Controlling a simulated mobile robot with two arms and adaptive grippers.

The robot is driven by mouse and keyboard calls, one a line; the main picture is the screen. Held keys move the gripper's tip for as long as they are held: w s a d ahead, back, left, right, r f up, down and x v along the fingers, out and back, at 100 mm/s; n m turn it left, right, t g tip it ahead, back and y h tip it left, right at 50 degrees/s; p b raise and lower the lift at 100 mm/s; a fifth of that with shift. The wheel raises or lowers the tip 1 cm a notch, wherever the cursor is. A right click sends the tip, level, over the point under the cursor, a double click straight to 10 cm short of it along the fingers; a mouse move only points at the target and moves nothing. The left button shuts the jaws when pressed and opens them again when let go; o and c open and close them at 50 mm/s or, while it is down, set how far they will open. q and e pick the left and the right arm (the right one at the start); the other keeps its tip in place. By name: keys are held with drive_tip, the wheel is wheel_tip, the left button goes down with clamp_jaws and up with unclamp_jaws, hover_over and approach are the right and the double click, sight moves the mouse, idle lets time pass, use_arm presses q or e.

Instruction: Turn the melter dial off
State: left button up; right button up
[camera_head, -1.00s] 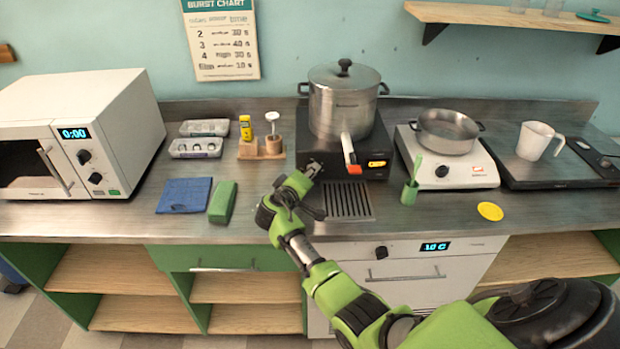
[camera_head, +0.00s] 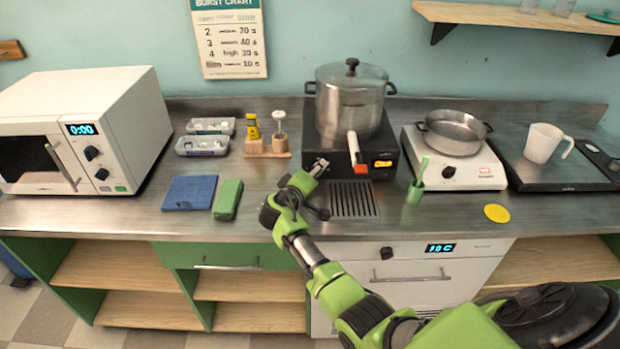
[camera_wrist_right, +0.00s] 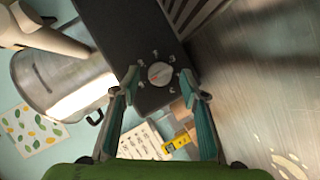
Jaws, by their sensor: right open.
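My right gripper (camera_head: 319,167) is at the left part of the melter's front. In the right wrist view, its open fingers (camera_wrist_right: 159,84) lie on both sides of the dial, with gaps visible. My left gripper is not in view.
A metal drain grate (camera_head: 353,200) lies in the counter below the spout. Left are a green block (camera_head: 228,200), a blue cloth (camera_head: 189,193) and a wooden holder with bottles (camera_head: 267,150).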

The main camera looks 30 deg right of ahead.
drive_tip(key=v, duration=1.1)
drive_tip(key=shift+s, duration=0.15)
drive_tip(key=shift+a+r, duration=0.1)
drive_tip(key=shift+a, duration=0.1)
